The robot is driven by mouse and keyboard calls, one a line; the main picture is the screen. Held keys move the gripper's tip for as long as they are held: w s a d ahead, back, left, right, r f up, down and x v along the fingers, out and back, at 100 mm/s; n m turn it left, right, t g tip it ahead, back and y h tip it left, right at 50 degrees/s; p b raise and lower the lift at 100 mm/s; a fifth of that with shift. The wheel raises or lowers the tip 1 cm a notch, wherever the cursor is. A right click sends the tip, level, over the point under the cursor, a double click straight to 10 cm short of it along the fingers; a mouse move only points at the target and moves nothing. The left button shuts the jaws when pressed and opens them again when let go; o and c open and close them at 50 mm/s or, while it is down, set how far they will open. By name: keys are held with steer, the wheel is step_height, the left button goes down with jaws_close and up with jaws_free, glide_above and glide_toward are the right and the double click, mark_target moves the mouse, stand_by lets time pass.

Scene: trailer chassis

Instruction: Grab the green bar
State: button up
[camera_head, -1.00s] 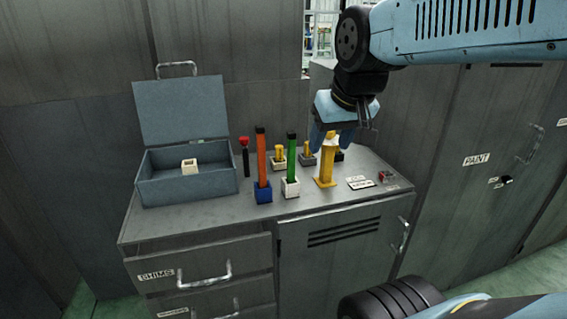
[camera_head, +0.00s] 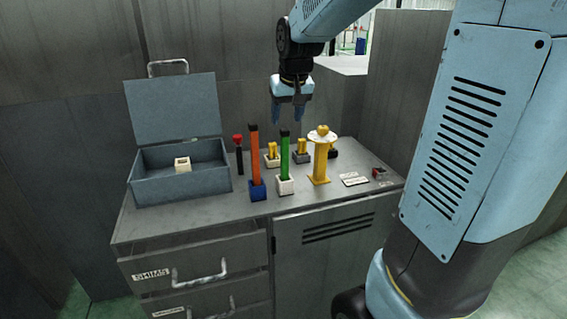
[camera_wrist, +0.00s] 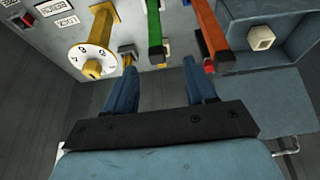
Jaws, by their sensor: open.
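The green bar (camera_head: 285,155) stands upright in a white square holder (camera_head: 285,186) on the cabinet top, with a dark tip at its upper end. It also shows in the wrist view (camera_wrist: 154,22), upper middle. My gripper (camera_head: 288,118) is open and empty, pointing down above and behind the bar in the head view. In the wrist view its two blue fingers (camera_wrist: 160,72) are spread apart, and the green bar lies beyond the gap between them. No contact with the bar is visible.
An orange bar (camera_head: 255,160) in a blue holder stands close left of the green bar. A yellow post with a white dial (camera_head: 321,160) stands to the right. Small yellow pieces (camera_head: 272,152) sit behind. An open blue box (camera_head: 150,190) holds a white block (camera_head: 183,164).

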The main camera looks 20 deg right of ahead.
mark_target(284, 131)
steer(key=x, duration=0.6)
steer(key=shift+f, duration=0.2)
steer(key=shift+d+x, duration=0.15)
steer(key=shift+x, duration=1.15)
steer(key=shift+d+x, duration=0.15)
steer(key=shift+x, duration=1.1)
steer(key=shift+w, duration=0.1)
jaws_close()
